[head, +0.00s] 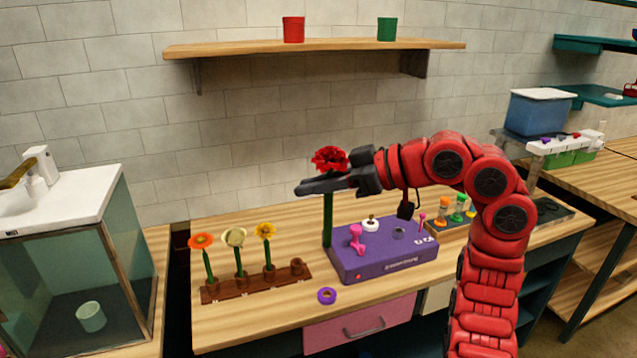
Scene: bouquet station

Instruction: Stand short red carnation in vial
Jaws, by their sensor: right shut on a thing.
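The red carnation (330,158) is upright in the head view, its bloom above the black fingers of my right gripper (318,186). The right gripper is shut on its green stem, which hangs down below the fingers in front of the left end of the purple box (385,262). Whether the stem's lower end touches anything is unclear. No vial can be picked out for certain; small orange, green and yellow containers (457,207) stand in a tray behind my right arm. My left gripper is not in view.
A brown rack (243,287) holds orange, cream and yellow flowers, with an empty holder (297,265) at its right end. A purple ring (327,296) lies in front. Pink and white items top the purple box. A shelf (330,47) with red and green pots hangs above.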

